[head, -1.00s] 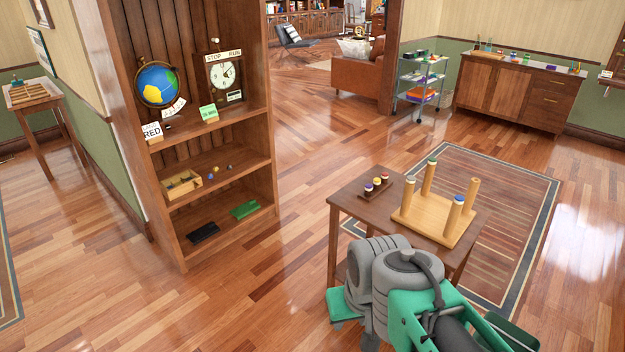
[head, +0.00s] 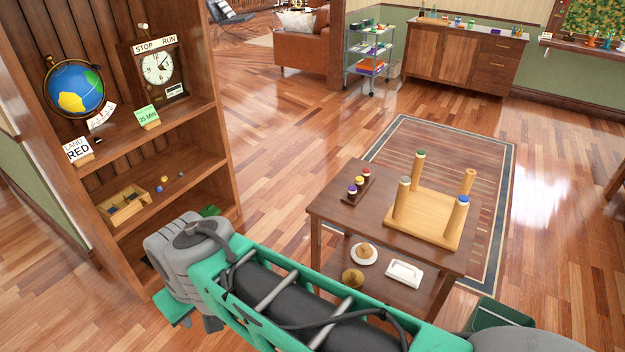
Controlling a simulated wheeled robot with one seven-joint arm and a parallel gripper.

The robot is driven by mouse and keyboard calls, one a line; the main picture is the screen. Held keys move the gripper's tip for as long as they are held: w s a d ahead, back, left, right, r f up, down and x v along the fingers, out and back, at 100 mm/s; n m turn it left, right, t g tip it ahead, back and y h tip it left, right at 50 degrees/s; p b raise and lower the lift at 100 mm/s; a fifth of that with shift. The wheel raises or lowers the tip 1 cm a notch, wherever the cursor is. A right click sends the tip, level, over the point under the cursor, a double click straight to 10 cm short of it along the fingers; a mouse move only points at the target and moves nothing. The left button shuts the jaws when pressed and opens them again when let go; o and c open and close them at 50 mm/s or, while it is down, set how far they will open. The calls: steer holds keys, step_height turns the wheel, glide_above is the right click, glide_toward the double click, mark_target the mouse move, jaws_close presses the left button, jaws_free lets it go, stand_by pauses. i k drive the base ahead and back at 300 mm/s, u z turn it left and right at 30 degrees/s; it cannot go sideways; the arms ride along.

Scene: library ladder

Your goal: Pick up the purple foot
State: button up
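A small dark rack (head: 366,196) on the side table's top holds three small capped feet in a row. The nearest one looks purple with a pale top (head: 352,190). A yellow-topped foot (head: 360,181) is in the middle and a dark red one with a pale top (head: 367,174) is at the back. An upturned wooden stool (head: 425,222) stands to the right of the rack, legs up, some with coloured ends such as green and blue. My arm crosses the bottom of the view, apart from the rack. My gripper's fingers do not show.
The side table (head: 330,205) has a lower shelf with a white plate (head: 363,255), a round brown item (head: 352,278) and a white dish (head: 404,273). A bookcase (head: 215,150) with a globe and clock stands left. Open floor lies between.

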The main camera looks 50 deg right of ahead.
mark_target(353, 189)
steer(key=z, duration=0.1)
steer(key=i, duration=0.95)
steer(key=z, duration=1.15)
steer(key=i, duration=0.95)
steer(key=z, duration=0.95)
